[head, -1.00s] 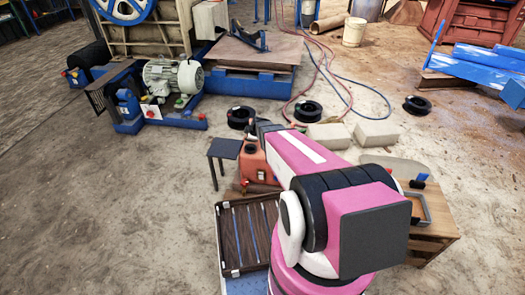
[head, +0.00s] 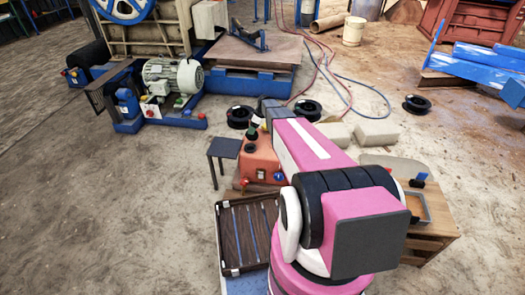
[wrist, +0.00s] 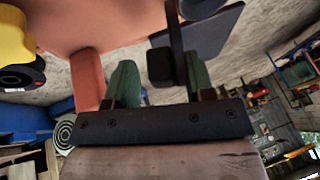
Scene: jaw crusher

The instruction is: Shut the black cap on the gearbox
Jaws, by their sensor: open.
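The orange gearbox (head: 258,160) stands on the floor in mid-picture in the head view, partly behind my pink arm. A dark round part (head: 251,138), which looks like the black cap, shows on its top. In the wrist view the gearbox (wrist: 100,25) fills the upper left. My gripper (wrist: 161,64) is open, its two green fingers apart and reaching toward the gearbox. A small black block (wrist: 160,67), possibly the cap, shows between the fingers beside a dark upright bar. Whether a finger touches it I cannot tell. My arm hides much of the gripper in the head view.
A small dark stool (head: 225,148) stands just left of the gearbox. A slatted tray (head: 229,262) lies below it, and a wooden bench (head: 437,240) stands at right. Black spools (head: 307,110) and pale blocks (head: 377,132) lie behind. Floor at left is clear.

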